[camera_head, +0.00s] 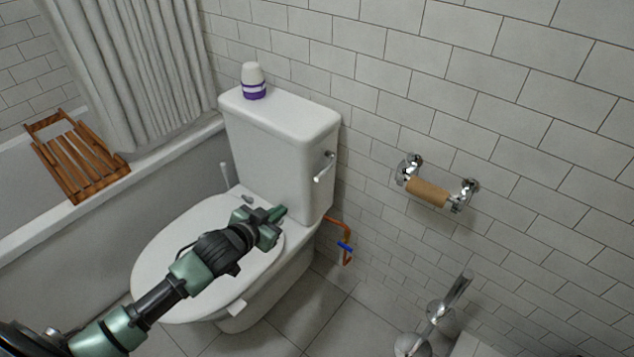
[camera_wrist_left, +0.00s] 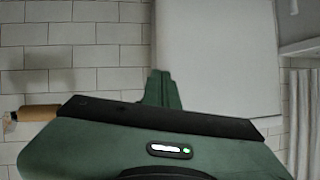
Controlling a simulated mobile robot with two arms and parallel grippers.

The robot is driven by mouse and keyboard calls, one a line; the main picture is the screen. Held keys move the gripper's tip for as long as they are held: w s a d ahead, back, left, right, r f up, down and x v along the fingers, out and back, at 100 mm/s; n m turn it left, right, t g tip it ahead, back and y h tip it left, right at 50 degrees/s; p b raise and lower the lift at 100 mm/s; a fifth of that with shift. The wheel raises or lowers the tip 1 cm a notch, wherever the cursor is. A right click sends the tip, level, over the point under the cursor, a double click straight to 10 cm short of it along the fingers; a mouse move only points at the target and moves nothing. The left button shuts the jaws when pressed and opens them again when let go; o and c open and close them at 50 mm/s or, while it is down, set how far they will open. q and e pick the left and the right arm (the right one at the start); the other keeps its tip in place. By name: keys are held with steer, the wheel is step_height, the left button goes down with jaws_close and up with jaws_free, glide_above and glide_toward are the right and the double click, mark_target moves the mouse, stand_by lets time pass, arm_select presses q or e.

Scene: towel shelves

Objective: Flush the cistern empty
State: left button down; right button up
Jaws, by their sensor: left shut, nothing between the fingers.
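The white cistern (camera_head: 268,140) stands against the tiled wall behind the toilet, and its side also fills the middle of the left wrist view (camera_wrist_left: 215,60). A chrome flush lever (camera_head: 323,167) sits on the cistern's right side, near the top, tilted downward. The toilet lid (camera_head: 175,245) is down. My left gripper (camera_head: 281,212) is shut and empty, above the back of the lid and in front of the lower cistern, left of and below the lever. It also shows in the left wrist view (camera_wrist_left: 160,88). My right gripper is not in view.
A white and purple bottle (camera_head: 253,82) stands on the cistern top. A toilet roll holder (camera_head: 430,190) with a bare cardboard tube is on the wall to the right. A copper pipe with a blue valve (camera_head: 344,246) is below the cistern. A bathtub (camera_head: 170,150) is at left.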

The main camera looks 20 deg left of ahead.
arm_select(q)
steer(key=d+r+m+t+h+b, duration=0.2)
steer(key=d+r, duration=0.2)
steer(key=r, duration=0.8)
steer(key=shift+w+d+r+h, duration=0.15)
steer(key=shift+w+d+h, duration=0.05)
steer(key=shift+d+h, duration=0.2)
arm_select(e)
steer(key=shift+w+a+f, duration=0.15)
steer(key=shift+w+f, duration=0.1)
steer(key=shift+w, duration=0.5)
arm_select(q)
steer(key=w+d+f+b, duration=0.2)
steer(key=w+f, duration=0.4)
steer(key=w, duration=0.3)
steer(key=shift+w, duration=0.4)
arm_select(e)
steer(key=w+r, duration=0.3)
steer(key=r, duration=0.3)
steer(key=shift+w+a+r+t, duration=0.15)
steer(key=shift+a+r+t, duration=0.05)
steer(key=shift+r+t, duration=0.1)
arm_select(q)
steer(key=shift+f, duration=0.15)
